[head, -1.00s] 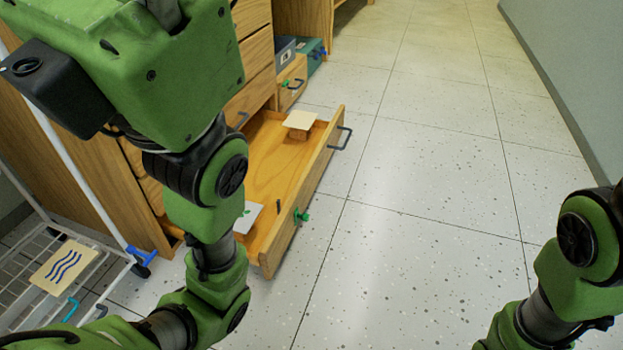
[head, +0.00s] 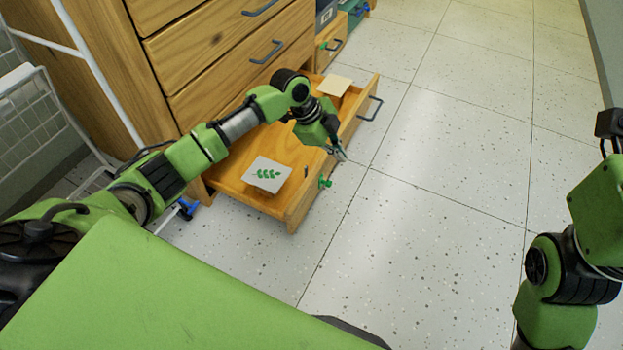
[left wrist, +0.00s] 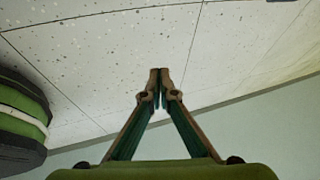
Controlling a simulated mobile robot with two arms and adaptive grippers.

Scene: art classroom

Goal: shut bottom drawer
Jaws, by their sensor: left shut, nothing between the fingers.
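The wooden bottom drawer (head: 299,209) of the cabinet is pulled far out in the head view. It has a dark bar handle (head: 371,108) at its far end and a green fitting (head: 325,182) on its front. My left arm reaches across above the open drawer. My left gripper (head: 341,155) is at the outer side of the drawer front, between handle and green fitting; I cannot tell if it touches. Its fingertips meet, empty, in the left wrist view (left wrist: 160,76). My right arm shows at the right edge, with its gripper out of view.
A white card with a green leaf (head: 267,174) and a cream block (head: 335,84) are in the drawer. The drawers above (head: 240,70) look shut. A white wire rack (head: 35,125) stands at left. Speckled floor (head: 430,200) in front is clear.

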